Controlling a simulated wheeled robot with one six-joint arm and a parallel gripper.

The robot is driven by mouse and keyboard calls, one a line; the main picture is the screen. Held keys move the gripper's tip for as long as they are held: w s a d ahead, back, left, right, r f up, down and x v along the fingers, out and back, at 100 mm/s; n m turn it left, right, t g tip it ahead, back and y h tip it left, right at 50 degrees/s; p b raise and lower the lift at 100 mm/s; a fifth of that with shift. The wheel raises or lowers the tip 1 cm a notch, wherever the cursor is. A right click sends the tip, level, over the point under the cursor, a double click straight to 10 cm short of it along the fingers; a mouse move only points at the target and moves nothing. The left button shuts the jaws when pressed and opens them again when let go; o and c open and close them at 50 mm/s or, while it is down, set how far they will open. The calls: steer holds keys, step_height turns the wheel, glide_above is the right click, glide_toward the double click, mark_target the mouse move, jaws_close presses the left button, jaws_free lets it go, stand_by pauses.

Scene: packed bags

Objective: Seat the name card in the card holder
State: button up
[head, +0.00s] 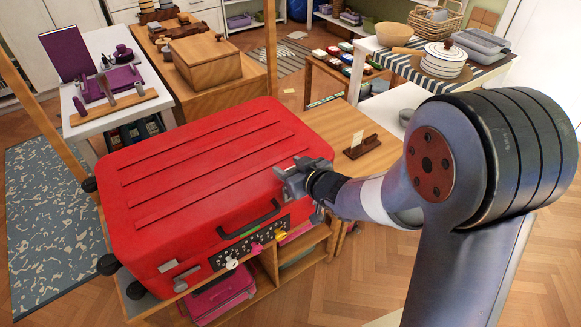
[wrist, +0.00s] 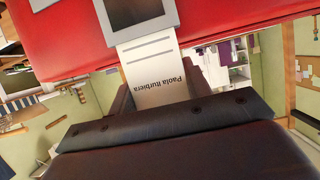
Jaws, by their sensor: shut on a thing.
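The name card (wrist: 157,75) is white with two grey lines and the name "Paola Iturbiera", upside down in the wrist view. My gripper (head: 290,178) is shut on it, at the right end of the red suitcase (head: 200,180). The card holder (wrist: 172,15), a grey frame with a dark window, is on the red surface at the top of the wrist view. The card's far edge meets or slightly overlaps the frame's near edge; I cannot tell whether it is inside. In the head view I cannot make out the card or the holder.
The suitcase lies on a wooden shelf unit with a pink case (head: 222,296) below. A dark wooden stand (head: 363,147) is on a small table right of my gripper. A striped-cloth table (head: 478,68) with a pot stands behind. The floor at the front right is bare.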

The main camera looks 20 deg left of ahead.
steer(key=shift+r+p, duration=1.3)
steer(key=shift+r, duration=0.3)
steer(key=shift+f, duration=0.25)
stand_by(0.6)
steer(key=shift+f+b, duration=0.3)
steer(key=shift+b, duration=0.2)
steer(key=shift+f+b, duration=1.75)
steer(key=shift+f, duration=0.25)
steer(key=o, duration=1)
steer(key=shift+d, duration=0.1)
steer(key=p+v, duration=0.2)
steer(key=v, duration=0.8)
steer(key=shift+s+d+r, duration=0.25)
